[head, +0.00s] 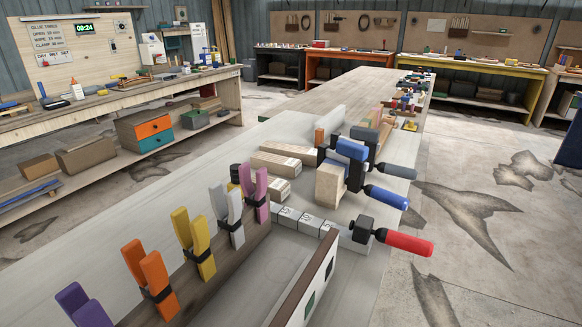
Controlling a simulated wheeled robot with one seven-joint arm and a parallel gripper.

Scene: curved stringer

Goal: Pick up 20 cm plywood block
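Several pale wooden blocks lie on the long workbench (345,290). One long block (283,163) with a white label on its end lies farther back. A second labelled block (277,190) lies just in front of it. A third block (329,186) stands upright beside the blue-handled clamp (352,150) and is partly hidden by it. The labels are too small to read, so I cannot tell which block is the 20 cm plywood one. My gripper is not in view.
A red-handled clamp (402,241) juts over the right edge near grey labelled blocks (303,221). A brown-edged panel (308,285) stands in front. Small items crowd the far end.

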